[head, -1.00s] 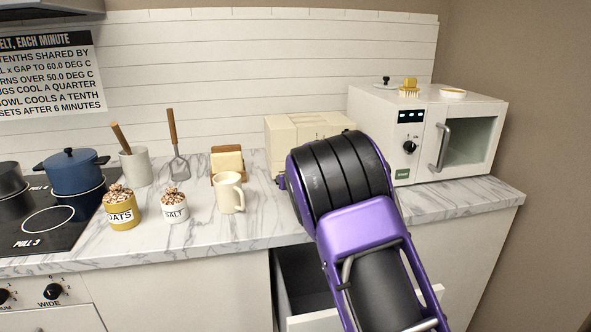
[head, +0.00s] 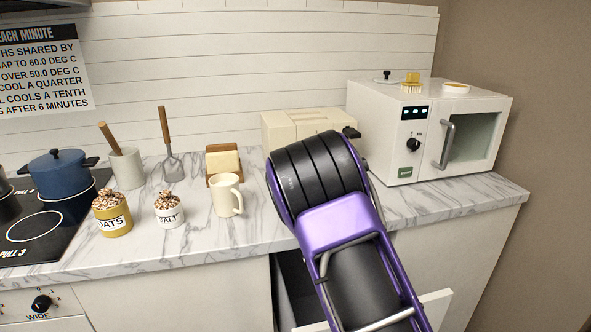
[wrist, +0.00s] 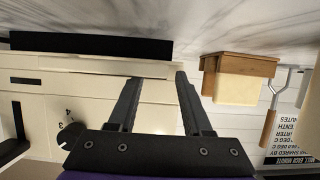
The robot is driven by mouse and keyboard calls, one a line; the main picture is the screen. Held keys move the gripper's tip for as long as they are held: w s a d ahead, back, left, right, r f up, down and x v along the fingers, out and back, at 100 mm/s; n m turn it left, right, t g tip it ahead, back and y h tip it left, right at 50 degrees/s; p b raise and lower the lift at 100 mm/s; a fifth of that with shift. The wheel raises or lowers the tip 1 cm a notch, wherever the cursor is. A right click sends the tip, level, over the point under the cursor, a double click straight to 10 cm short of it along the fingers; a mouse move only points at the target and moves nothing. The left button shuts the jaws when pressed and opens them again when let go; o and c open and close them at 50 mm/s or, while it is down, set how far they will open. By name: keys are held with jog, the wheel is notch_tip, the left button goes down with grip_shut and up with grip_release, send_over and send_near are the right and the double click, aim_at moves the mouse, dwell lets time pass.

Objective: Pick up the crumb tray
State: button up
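The cream toaster (head: 301,124) stands at the back of the marble counter, partly hidden behind my arm. In the wrist view, which is upside down, the toaster's front (wrist: 50,95) fills the left side. A thin pale lip (wrist: 90,65) runs along its base, with a black strip (wrist: 90,44) beside it. The lip may be the crumb tray's edge; I cannot tell for certain. My gripper (wrist: 160,77) is open, its two fingers apart at the right end of this lip. Nothing is visibly held, and contact is unclear. My arm hides the gripper in the head view.
A toast rack (head: 224,163) and a mug (head: 227,195) stand left of my arm; the rack also shows in the wrist view (wrist: 240,80). A white oven (head: 430,130) stands right. Below, a drawer (head: 435,308) is open. Oats (head: 112,214) and salt (head: 169,210) jars stand further left.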

grip_shut()
jog(key=shift+r, duration=0.15)
dwell(0.4)
